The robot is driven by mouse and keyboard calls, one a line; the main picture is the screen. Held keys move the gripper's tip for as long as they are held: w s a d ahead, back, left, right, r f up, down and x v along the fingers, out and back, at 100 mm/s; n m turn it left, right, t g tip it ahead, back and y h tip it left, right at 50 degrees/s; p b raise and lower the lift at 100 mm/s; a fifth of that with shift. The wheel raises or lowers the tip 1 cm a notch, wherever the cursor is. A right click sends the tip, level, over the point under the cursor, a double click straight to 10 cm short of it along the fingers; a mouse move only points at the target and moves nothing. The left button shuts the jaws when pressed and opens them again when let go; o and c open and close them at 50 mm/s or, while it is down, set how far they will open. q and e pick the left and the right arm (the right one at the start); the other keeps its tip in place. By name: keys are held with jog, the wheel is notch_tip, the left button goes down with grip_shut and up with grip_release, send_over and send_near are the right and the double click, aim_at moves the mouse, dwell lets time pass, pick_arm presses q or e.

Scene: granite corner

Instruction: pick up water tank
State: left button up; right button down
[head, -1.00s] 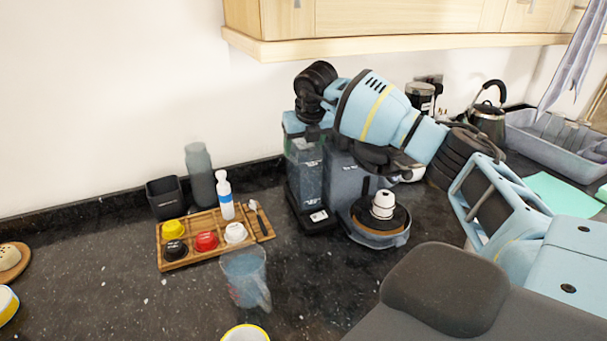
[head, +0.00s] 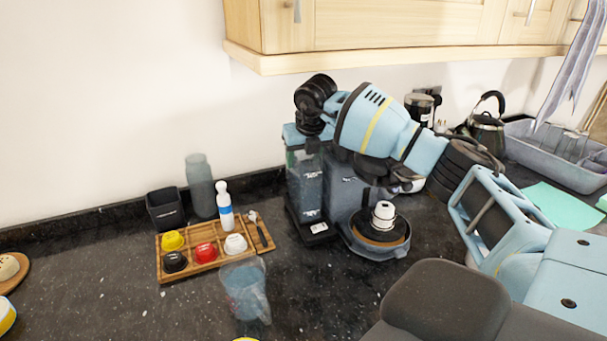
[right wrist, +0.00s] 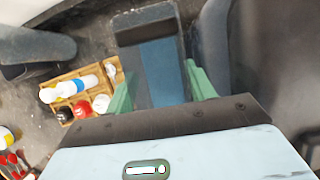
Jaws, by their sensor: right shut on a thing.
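The water tank (head: 306,185) is a tall, see-through bluish container standing upright at the left side of the dark coffee machine (head: 352,195). My right gripper (head: 303,145) reaches down over its top and is shut on it. In the right wrist view the green fingers (right wrist: 160,82) lie on either side of the tank (right wrist: 155,62). The tank is beside the machine body, above a black base; I cannot tell whether it touches that base. My left gripper is not in view.
A wooden tray (head: 205,262) with several coloured capsules and a white-blue bottle (head: 225,205) stands left of the machine. A clear jug (head: 245,288) is in front. A grey bottle (head: 200,185) and black box (head: 165,208) stand by the wall. A wooden cabinet (head: 400,35) hangs above.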

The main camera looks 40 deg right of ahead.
jog(key=shift+r, duration=0.2)
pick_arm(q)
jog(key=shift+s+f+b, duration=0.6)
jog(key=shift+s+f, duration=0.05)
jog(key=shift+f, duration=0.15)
pick_arm(e)
jog(key=s+a, duration=0.3)
jog(key=s, duration=0.5)
jog(key=s+a+r, duration=0.1)
jog(key=s+a, duration=0.2)
jog(key=s, duration=0.5)
jog(key=shift+s+a+r, duration=0.15)
jog(key=shift+s+a, duration=0.15)
jog(key=shift+a, duration=0.1)
